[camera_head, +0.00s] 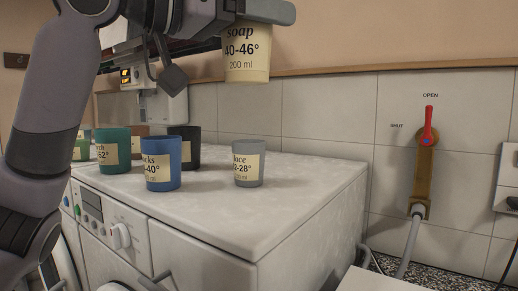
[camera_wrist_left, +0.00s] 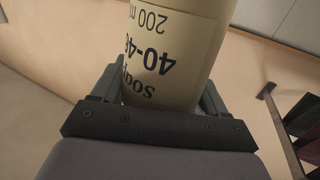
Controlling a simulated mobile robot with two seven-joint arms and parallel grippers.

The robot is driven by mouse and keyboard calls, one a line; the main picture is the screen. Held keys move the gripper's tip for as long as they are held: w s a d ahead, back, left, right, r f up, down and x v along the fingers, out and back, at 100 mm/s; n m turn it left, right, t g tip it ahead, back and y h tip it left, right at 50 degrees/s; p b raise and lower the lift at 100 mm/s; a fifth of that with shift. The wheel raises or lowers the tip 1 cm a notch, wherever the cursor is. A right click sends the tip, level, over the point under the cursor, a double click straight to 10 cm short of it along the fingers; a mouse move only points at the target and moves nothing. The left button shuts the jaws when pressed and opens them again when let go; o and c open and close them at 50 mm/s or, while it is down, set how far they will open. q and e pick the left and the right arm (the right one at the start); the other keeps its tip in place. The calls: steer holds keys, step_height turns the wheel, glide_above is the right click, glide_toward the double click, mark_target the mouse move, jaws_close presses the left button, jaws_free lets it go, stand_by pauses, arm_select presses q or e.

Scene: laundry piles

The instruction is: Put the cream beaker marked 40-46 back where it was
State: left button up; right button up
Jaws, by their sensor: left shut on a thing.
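The cream beaker marked "soap 40-46°, 200 ml" (camera_head: 246,66) is at the top of the head view, in the air above the back of the washing machine top (camera_head: 310,180). My left gripper (camera_head: 258,10) is shut on it near its upper part. In the left wrist view the beaker (camera_wrist_left: 178,50) sits between the two fingers of the gripper (camera_wrist_left: 160,98), its label upside down in the picture. The beaker looks upright in the head view. My right gripper is not in view.
On the machine top stand a blue beaker (camera_head: 162,172), a grey beaker (camera_head: 248,170), a dark green beaker (camera_head: 112,158), a black beaker (camera_head: 188,148) and others partly hidden at left. The right part of the top is clear. A red-handled valve (camera_head: 428,128) is on the tiled wall.

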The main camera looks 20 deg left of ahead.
arm_select(q)
step_height(320, 180, down, 17)
steer(key=b, duration=0.3)
steer(key=shift+f+b, duration=0.1)
steer(key=shift+b, duration=0.2)
steer(key=shift+f, duration=0.3)
steer(key=shift+f, duration=0.15)
steer(key=o, duration=1)
steer(key=shift+o, duration=0.2)
